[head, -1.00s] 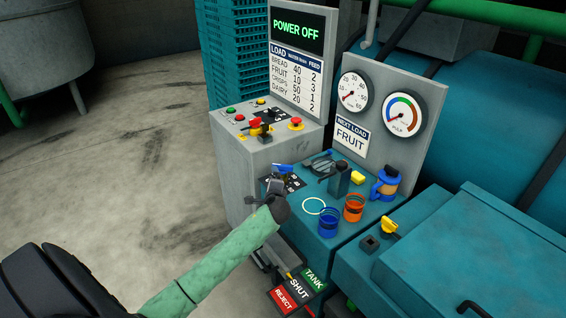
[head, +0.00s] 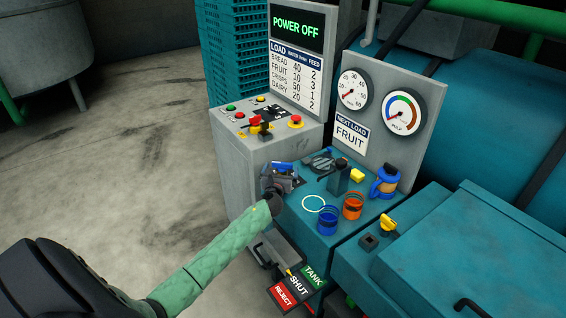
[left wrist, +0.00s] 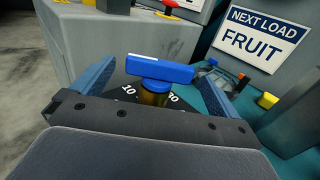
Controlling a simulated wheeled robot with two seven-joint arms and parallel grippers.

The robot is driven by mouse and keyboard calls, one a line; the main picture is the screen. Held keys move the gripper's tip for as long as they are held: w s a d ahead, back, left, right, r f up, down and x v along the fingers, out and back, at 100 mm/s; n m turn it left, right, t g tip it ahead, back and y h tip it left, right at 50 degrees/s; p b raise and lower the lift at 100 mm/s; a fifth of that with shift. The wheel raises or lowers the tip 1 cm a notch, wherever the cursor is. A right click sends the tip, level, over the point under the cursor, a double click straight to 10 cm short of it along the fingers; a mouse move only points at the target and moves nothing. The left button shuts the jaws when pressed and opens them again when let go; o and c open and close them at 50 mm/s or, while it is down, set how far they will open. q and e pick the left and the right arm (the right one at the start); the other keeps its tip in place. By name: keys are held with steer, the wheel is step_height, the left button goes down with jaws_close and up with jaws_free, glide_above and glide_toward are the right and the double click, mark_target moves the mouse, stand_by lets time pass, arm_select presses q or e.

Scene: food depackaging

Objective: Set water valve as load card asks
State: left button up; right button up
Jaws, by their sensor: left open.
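The blue water valve handle (head: 283,165) sits at the left end of the teal panel. In the left wrist view the handle (left wrist: 160,69) is a blue bar on a brass stem over a black dial plate, with 10 and 30 legible. My left gripper (head: 276,181) is open, its two fingers apart on either side of the handle, with a gap to each. The load card (head: 350,136) reads NEXT LOAD FRUIT. The load table (head: 296,76) lists FRUIT with water 10 and feed 3. The water gauge (head: 354,90) needle points low. My right gripper is not in view.
A black lever (head: 340,178), a blue cup (head: 328,221), an orange cup (head: 353,206) and a blue-orange jug (head: 385,182) crowd the panel to the right. A grey control box (head: 262,145) with buttons stands behind left.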

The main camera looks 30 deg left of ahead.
mark_target(282, 167)
arm_select(q)
steer(key=shift+p+x, duration=0.45)
steer(key=shift+x, duration=1.95)
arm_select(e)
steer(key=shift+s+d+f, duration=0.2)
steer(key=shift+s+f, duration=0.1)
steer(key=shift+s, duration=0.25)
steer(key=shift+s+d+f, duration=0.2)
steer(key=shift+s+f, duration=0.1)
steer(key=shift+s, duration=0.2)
arm_select(q)
steer(key=shift+c, duration=0.2)
steer(key=c, duration=1)
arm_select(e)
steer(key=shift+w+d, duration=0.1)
